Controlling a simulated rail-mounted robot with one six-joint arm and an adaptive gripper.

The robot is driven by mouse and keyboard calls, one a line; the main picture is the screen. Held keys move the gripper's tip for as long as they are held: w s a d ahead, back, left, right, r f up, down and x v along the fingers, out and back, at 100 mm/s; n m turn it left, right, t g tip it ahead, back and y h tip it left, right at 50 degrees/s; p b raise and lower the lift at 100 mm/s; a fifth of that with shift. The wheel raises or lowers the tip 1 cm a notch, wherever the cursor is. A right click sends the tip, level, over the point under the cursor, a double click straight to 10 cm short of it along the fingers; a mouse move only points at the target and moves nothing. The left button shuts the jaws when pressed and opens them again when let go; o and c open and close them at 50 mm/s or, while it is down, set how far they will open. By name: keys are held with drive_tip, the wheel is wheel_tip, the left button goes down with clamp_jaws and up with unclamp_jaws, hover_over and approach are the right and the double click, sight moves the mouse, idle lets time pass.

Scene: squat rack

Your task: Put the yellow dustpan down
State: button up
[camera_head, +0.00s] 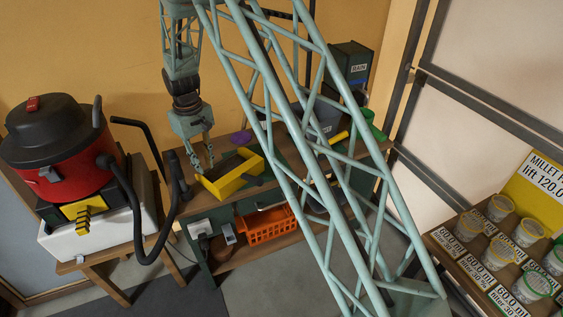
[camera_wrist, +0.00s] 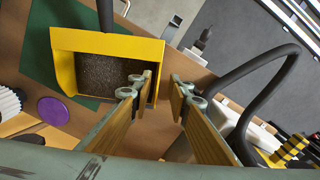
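The yellow dustpan (camera_head: 236,176) rests on the wooden bench top, partly over a dark green mat. In the wrist view the dustpan (camera_wrist: 95,42) shows its dark speckled inside and a dark handle pointing away. My gripper (camera_head: 204,167) is just left of the dustpan, low over the bench. In the wrist view my gripper (camera_wrist: 165,84) has its two fingers apart with a gap between them. The left fingertip overlaps the dustpan's near side wall; I cannot tell if it touches.
A purple disc (camera_head: 240,137) lies behind the dustpan. An orange basket (camera_head: 268,226) sits on the shelf below. A red and black vacuum (camera_head: 62,150) with a black hose stands at left. A dark bin (camera_head: 350,66) is at the back, and labelled cups (camera_head: 500,207) stand at right.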

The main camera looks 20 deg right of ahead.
drive_tip(key=s+d+r+m+t, duration=0.1)
drive_tip(key=s+d+r, duration=0.2)
drive_tip(key=s+r, duration=0.55)
drive_tip(key=s+d+r, duration=0.2)
drive_tip(key=s+r, duration=0.3)
drive_tip(key=r, duration=0.7)
drive_tip(key=s+d+r+m+t, duration=0.1)
drive_tip(key=s+d+r, duration=0.2)
drive_tip(key=s+r, duration=0.55)
drive_tip(key=s+d+r+m, duration=0.1)
drive_tip(key=s+d+r, duration=0.2)
drive_tip(key=s+r, duration=0.9)
drive_tip(key=s+d+f+m+t, duration=0.1)
drive_tip(key=s+f, duration=0.1)
drive_tip(key=s, duration=1.8)
drive_tip(key=shift+s+d+t, duration=0.35)
drive_tip(key=shift+s+t, duration=0.05)
drive_tip(key=shift+f, duration=0.15)
drive_tip(key=shift+w+f+b, duration=0.1)
drive_tip(key=shift+f+b, duration=1.65)
drive_tip(key=shift+b, duration=0.2)
